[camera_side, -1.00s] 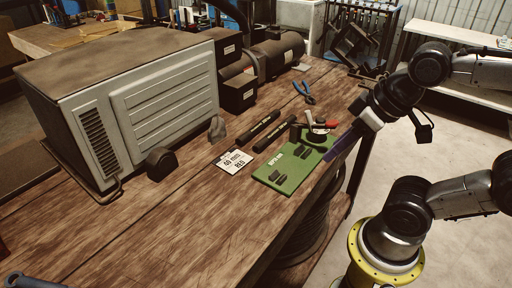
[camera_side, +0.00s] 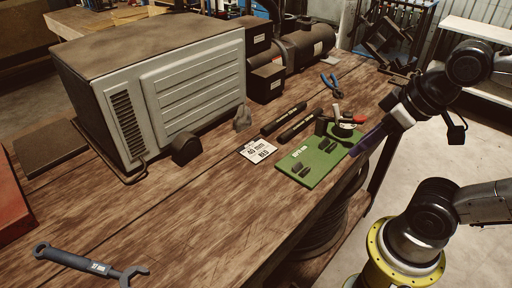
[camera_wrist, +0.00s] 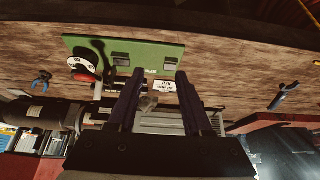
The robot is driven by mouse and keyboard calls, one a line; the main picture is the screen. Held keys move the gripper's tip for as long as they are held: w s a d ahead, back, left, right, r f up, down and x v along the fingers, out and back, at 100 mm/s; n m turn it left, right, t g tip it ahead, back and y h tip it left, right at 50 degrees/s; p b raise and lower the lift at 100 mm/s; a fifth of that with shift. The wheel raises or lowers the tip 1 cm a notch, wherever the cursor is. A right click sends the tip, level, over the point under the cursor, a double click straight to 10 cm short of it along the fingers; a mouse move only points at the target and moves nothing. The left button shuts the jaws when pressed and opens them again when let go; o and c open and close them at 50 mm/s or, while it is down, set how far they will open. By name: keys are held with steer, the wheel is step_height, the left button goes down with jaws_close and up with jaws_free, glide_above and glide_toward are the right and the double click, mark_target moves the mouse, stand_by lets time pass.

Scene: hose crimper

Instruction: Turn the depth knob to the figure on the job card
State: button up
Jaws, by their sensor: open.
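A green board (camera_side: 312,166) lies near the bench's front edge, with several dark blocks on it. A round dark dial with a white face and a red part (camera_side: 346,129), likely the depth knob, sits at its far right corner, and in the wrist view (camera_wrist: 84,66). A white job card (camera_side: 258,152) lies left of the board and seems to read 40 mm RED. It also shows between my fingers in the wrist view (camera_wrist: 164,86). My gripper (camera_side: 360,147) is open and empty at the board's right edge, apart from the dial. The dial's figures are too small to read.
A large white louvred box (camera_side: 175,85) stands at the back left. Two dark bars (camera_side: 290,122) lie behind the board, and blue pliers (camera_side: 331,86) beyond. A blue-grey wrench (camera_side: 90,263) lies at the front left. Bare bench separates wrench and card.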

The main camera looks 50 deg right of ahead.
steer(key=shift+o, duration=1.1)
steer(key=w+d+r+m+g+h, duration=0.1)
steer(key=w+d+r+m+g, duration=0.2)
steer(key=m, duration=0.6)
steer(key=w+d+r+m+g+h, duration=0.1)
steer(key=d+r+m, duration=0.1)
steer(key=r+m, duration=0.6)
steer(key=m+g+h, duration=0.1)
steer(key=m+g, duration=0.4)
steer(key=m, duration=0.5)
glide_above(347, 113)
steer(key=w+a, duration=0.4)
step_height(347, 113, down, 4)
steer(key=f, duration=0.1)
steer(key=x, duration=1.2)
steer(key=shift+s+d+f, duration=0.1)
steer(key=shift+d+f, duration=0.1)
steer(key=shift+f, duration=0.1)
jaws_close()
